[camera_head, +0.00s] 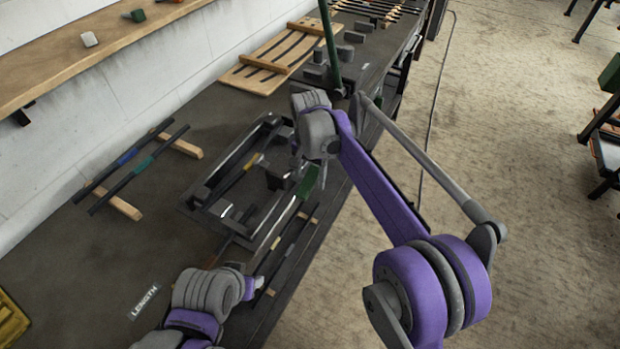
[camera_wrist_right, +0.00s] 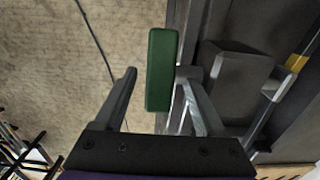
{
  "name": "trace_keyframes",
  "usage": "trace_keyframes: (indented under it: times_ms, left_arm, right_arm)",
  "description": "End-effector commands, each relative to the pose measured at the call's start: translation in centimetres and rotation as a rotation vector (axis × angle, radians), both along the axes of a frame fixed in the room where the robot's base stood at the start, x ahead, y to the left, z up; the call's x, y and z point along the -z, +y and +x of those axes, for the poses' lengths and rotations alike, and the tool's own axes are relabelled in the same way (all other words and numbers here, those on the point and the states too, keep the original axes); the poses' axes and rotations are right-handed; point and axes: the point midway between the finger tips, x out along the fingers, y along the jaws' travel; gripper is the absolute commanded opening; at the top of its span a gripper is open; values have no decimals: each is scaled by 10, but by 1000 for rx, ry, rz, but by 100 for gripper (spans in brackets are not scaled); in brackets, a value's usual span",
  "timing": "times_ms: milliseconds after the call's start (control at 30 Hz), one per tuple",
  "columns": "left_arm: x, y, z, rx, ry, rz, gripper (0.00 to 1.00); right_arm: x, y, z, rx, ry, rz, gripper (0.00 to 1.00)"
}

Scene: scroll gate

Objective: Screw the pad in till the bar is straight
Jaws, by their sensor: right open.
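A green pad (camera_head: 308,181) stands at the near right side of a dark frame (camera_head: 190,211) on the bench. In the right wrist view the green pad (camera_wrist_right: 161,70) lies between the spread fingers of my right gripper (camera_wrist_right: 159,73), closer to the right finger; I see a gap on the left. In the head view my right gripper (camera_head: 300,166) is over the frame's right side, mostly hidden by its own wrist. A dark bar with a yellow band (camera_head: 252,162) runs inside the frame; its straightness is unclear. My left gripper (camera_head: 252,286) is low, its fingers too hidden to judge.
Rods with blue and green bands lie on wooden rests (camera_head: 122,207) at the left. A LENGTH label (camera_head: 145,302) is on the bench. A slotted wooden board (camera_head: 270,62) and dark blocks (camera_head: 355,37) are farther back. A green post (camera_head: 329,45) rises beyond my right wrist.

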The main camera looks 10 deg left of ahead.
Motion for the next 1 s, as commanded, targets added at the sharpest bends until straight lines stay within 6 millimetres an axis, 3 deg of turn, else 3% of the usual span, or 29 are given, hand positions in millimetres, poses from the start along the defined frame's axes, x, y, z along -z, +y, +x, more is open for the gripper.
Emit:
trace_keyframes:
  times_ms: [367, 767, 1000]
  left_arm:
    - [0, 0, 0, 0, 0, 0, 50]
    - [0, 0, 0, 0, 0, 0, 50]
    - [0, 0, 0, 0, 0, 0, 50]
  right_arm:
    - [7, 0, 0, 0, 0, 0, 72]
    - [7, 0, 0, 0, 0, 0, 2]
    - [7, 0, 0, 0, 8, 3, 0]
